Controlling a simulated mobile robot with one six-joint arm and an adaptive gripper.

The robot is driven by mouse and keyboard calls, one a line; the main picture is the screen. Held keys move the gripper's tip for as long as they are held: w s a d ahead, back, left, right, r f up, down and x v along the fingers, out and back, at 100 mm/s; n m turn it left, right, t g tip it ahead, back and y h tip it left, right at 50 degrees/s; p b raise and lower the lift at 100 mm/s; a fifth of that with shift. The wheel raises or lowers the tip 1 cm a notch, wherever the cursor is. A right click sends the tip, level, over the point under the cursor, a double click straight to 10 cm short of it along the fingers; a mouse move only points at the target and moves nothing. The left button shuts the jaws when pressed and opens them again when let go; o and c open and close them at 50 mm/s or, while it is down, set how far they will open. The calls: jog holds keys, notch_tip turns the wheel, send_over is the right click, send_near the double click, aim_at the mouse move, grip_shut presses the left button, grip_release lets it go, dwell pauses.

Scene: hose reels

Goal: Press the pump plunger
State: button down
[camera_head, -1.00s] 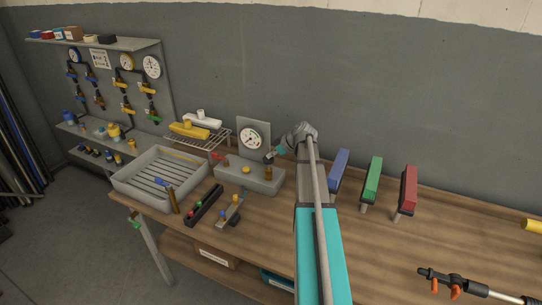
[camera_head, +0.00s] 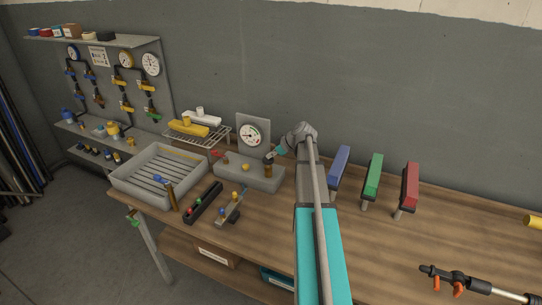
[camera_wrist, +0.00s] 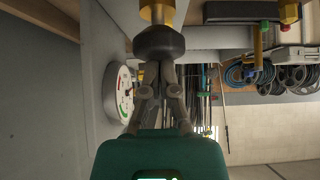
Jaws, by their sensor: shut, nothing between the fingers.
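The pump is a pale grey box (camera_head: 233,168) on the wooden bench, with a round gauge (camera_head: 250,134) on a plate behind it. The plunger (camera_head: 268,171) stands upright at the box's right end; its brass stem also shows in the wrist view (camera_wrist: 158,13) with a dark rounded cap (camera_wrist: 158,42). My gripper (camera_head: 270,158) is at the top of the plunger. In the wrist view my gripper (camera_wrist: 153,67) is shut and empty, with its fingertips at the cap. They appear to touch it, but the exact contact is hidden.
A grey slotted tray (camera_head: 123,179) and a wire rack (camera_head: 226,133) stand left of the pump. A red lever (camera_head: 217,154) is at its left end. Blue (camera_head: 340,168), green (camera_head: 373,178) and red (camera_head: 410,188) blocks stand on posts to the right.

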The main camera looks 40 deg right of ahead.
jog(key=shift+r+p, duration=1.6)
jog(key=shift+r, duration=0.2)
jog(key=shift+s+r+p, duration=0.1)
jog(key=shift+r+p, duration=0.3)
jog(key=p+v, duration=0.6)
jog(key=v, duration=0.3)
jog(key=shift+s+d, duration=0.2)
jog(key=shift+r, duration=0.1)
notch_tip(320, 180, up, 4)
jog(key=p, duration=0.5)
jog(key=shift+w+d+r, duration=0.1)
jog(key=shift+r, duration=0.1)
jog(key=shift+f, duration=0.15)
